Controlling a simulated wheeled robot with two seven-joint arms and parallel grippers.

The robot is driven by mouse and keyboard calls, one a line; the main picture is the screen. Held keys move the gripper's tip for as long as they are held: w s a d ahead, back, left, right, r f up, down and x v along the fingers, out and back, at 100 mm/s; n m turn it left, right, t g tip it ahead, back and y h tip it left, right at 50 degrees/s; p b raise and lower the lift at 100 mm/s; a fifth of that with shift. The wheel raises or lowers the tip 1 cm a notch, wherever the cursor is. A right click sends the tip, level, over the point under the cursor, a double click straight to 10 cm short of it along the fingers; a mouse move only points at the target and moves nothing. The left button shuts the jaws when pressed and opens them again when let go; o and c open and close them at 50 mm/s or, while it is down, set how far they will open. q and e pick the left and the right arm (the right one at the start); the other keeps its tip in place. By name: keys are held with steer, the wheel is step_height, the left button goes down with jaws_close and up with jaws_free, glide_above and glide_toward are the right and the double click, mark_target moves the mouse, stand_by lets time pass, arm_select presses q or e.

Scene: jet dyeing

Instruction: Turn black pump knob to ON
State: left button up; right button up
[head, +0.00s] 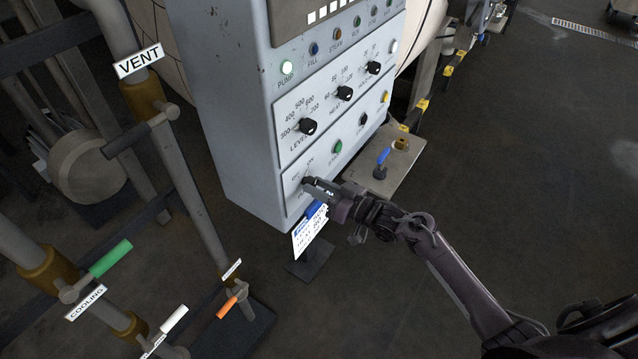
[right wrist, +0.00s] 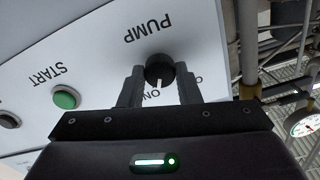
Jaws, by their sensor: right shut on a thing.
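The black pump knob (right wrist: 159,68) sits on the white panel below the upside-down PUMP label in the right wrist view. Its white mark points down, toward the ON lettering. The other position's lettering is mostly hidden behind a finger. My right gripper (right wrist: 160,86) has one finger on each side of the knob and is shut on it. In the head view, the right gripper (head: 314,187) reaches the lowest panel of the grey control cabinet (head: 240,130), and the knob (head: 307,181) is partly covered. My left gripper is out of view.
A tag on a stand (head: 310,232) is close below the gripper. A small table (head: 408,160) with a blue-handled valve stands behind.

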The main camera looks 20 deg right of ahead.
steer(key=shift+m, duration=0.7)
steer(key=shift+f+p, duration=0.1)
steer(key=shift+p, duration=0.2)
steer(key=o, duration=1)
steer(key=b+v, duration=0.1)
steer(key=v, duration=0.7)
